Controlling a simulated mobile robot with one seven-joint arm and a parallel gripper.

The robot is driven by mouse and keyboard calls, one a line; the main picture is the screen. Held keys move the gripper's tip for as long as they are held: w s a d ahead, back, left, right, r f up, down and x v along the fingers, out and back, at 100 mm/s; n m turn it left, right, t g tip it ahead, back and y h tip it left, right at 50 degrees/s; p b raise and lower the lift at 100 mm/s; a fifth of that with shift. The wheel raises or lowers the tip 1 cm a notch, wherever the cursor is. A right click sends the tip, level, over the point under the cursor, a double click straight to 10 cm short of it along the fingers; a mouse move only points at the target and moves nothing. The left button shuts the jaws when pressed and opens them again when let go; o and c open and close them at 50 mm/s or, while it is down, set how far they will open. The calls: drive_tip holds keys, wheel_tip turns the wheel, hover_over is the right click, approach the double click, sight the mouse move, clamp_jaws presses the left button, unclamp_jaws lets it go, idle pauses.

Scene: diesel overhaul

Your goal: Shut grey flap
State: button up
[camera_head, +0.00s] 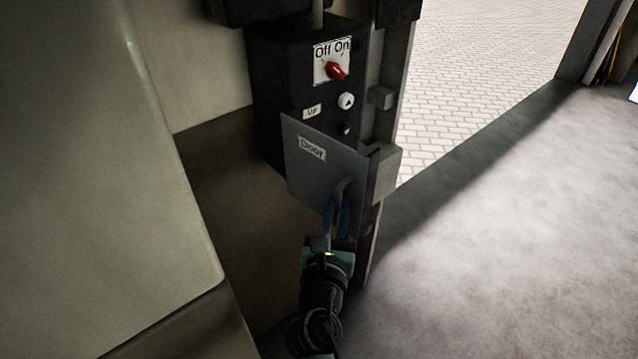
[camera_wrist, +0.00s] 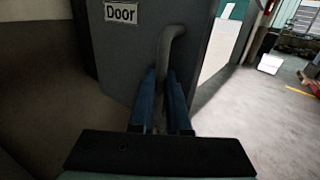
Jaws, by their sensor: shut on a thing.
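The grey flap (camera_head: 322,162) hangs on the black control box (camera_head: 285,75) and carries a "Door" label. It stands partly swung out, at an angle to the box, and covers the box's lower part. Its bent grey handle shows in the wrist view (camera_wrist: 167,45). My gripper (camera_head: 337,208) has its blue fingers on either side of the handle, shut on it; the fingers also show in the wrist view (camera_wrist: 163,100). The flap's label fills the upper left of that view (camera_wrist: 121,13). The handle's lower part is hidden between the fingers.
The box has a red Off/On switch (camera_head: 336,71) and a white button (camera_head: 346,100) above the flap. A large pale panel (camera_head: 90,170) stands close on the left. A post (camera_head: 388,130) rises to the right. Open grey floor (camera_head: 510,220) lies further right.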

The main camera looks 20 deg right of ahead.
sight(356, 196)
drive_tip(key=shift+w+a, duration=0.1)
drive_tip(key=shift+a, duration=0.1)
drive_tip(key=d+p, duration=0.1)
drive_tip(key=p, duration=0.1)
drive_tip(key=d+r+n+y+p, duration=0.1)
drive_tip(key=d+p, duration=0.1)
drive_tip(key=w+d+t+y+p, duration=0.1)
drive_tip(key=p, duration=0.1)
drive_tip(key=shift+d+r, duration=0.15)
drive_tip(key=shift+d, duration=0.05)
drive_tip(key=d+y+p, duration=0.1)
drive_tip(key=w+d+n, duration=0.1)
drive_tip(key=d, duration=0.1)
drive_tip(key=w+d+f+n+y+p, duration=0.1)
drive_tip(key=shift+d+t+y+p, duration=0.2)
drive_tip(key=shift+t+y+p, duration=0.1)
drive_tip(key=shift+t+p, duration=0.1)
drive_tip(key=w+d+n+y+b, duration=0.2)
drive_tip(key=w+d+y+b, duration=0.1)
drive_tip(key=w+d+b, duration=0.2)
drive_tip(key=shift+f+n+t+b, duration=0.3)
drive_tip(key=shift+f+b, duration=0.15)
drive_tip(key=shift+b, duration=0.5)
drive_tip(key=w+y+b, duration=0.1)
drive_tip(key=b, duration=0.1)
drive_tip(key=shift+d+b, duration=0.3)
drive_tip(key=shift+d, duration=0.1)
drive_tip(key=shift+w+d+r+n+y, duration=0.1)
drive_tip(key=shift+d+r+n+y, duration=0.1)
drive_tip(key=shift+r+n+y, duration=0.15)
